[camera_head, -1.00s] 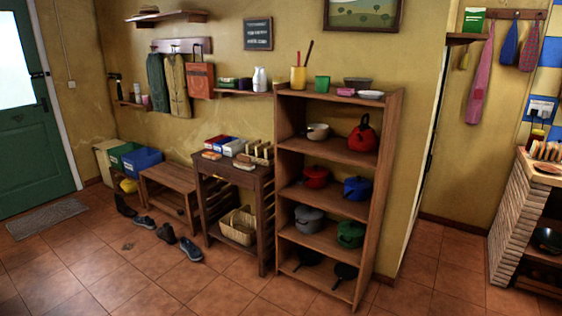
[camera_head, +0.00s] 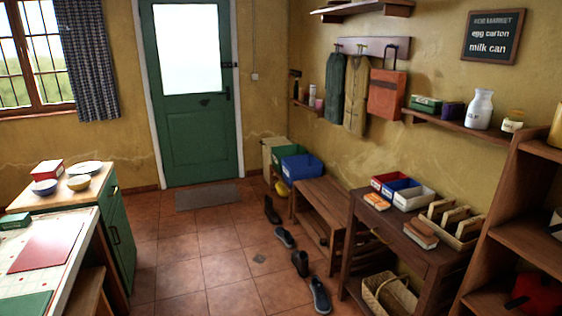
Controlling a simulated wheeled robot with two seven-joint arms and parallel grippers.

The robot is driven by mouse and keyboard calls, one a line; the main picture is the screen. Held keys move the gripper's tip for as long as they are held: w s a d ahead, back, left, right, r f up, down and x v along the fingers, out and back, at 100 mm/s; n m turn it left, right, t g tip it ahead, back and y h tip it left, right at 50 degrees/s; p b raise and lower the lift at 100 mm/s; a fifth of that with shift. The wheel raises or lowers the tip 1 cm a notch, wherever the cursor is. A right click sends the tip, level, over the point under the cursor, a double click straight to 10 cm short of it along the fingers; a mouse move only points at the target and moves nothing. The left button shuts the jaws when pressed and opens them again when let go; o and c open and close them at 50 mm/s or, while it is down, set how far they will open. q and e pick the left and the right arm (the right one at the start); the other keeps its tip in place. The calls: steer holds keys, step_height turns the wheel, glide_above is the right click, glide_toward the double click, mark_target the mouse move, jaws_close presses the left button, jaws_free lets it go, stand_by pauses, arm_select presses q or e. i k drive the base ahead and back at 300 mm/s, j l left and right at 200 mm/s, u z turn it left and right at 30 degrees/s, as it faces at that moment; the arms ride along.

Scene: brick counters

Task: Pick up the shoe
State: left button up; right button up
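Several dark shoes lie on the tiled floor in a loose line in front of the wooden bench. The nearest is a dark blue-grey shoe (camera_head: 319,295) near the bottom of the view. Behind it is a black shoe (camera_head: 300,263). Farther back lies a grey-blue shoe (camera_head: 285,237), and beyond it a tall black boot or shoe (camera_head: 271,210). Which one is the task's shoe I cannot tell. Neither of my grippers shows in the head view.
The wooden bench (camera_head: 321,207) and a side table (camera_head: 421,251) line the right wall, with a shelf unit (camera_head: 530,200) at the right edge. A counter (camera_head: 65,189) stands at the left. Open tiled floor (camera_head: 205,262) runs between them to the green door (camera_head: 190,131).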

mark_target(283, 234)
steer(key=i+j+u, duration=0.3)
steer(key=i, duration=0.65)
steer(key=i+l+u, duration=0.1)
steer(key=i+u, duration=0.2)
steer(key=i, duration=0.65)
